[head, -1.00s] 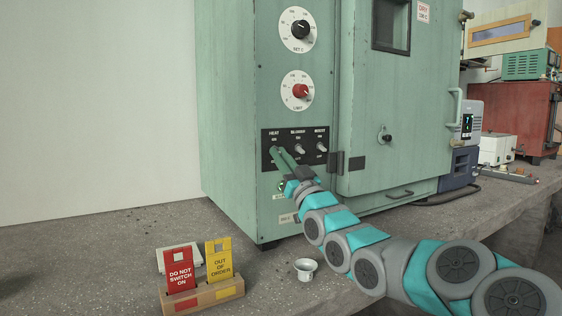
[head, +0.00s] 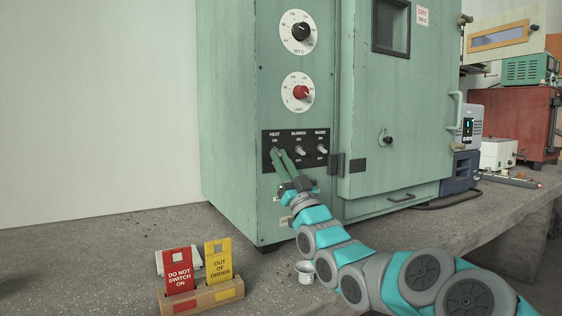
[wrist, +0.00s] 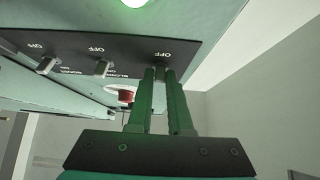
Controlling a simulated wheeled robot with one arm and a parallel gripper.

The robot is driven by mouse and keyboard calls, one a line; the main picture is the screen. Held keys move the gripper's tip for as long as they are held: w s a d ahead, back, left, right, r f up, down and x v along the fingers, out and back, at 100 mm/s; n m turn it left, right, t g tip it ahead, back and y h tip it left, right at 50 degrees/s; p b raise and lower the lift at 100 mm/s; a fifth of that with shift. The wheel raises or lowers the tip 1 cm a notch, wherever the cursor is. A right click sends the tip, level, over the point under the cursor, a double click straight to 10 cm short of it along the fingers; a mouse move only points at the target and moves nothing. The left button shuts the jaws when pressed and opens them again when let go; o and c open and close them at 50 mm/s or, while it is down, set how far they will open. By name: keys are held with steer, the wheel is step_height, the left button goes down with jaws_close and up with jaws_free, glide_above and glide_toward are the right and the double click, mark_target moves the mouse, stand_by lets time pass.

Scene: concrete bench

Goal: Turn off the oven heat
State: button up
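The oven (head: 228,110) is a pale green cabinet with a black switch panel (head: 266,162) low on its front. The panel has three toggles, labelled HEAT, BLOWER and a third word too small to read surely. My gripper (head: 280,151) reaches up from below to the left, HEAT switch. Its two green fingers stand a little apart there. In the wrist view, upside down, the fingertips (wrist: 161,72) are on either side of the HEAT lever (wrist: 160,67), beneath an OFF label. I cannot tell whether they touch it. The fingers hide most of that switch in the head view.
The blower toggle (head: 300,150) and third toggle (head: 321,148) are just right of my fingers. Above are a red knob (head: 301,92) and black knob (head: 300,32). A red tag (head: 179,270) and yellow tag (head: 219,262) stand in a holder; a small cup (head: 305,272) is near my arm.

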steer(key=o, duration=0.4)
steer(key=b+v, duration=0.1)
steer(key=v, duration=0.6)
steer(key=shift+s+d+f, duration=0.2)
steer(key=shift+s+f, duration=0.05)
stand_by(0.3)
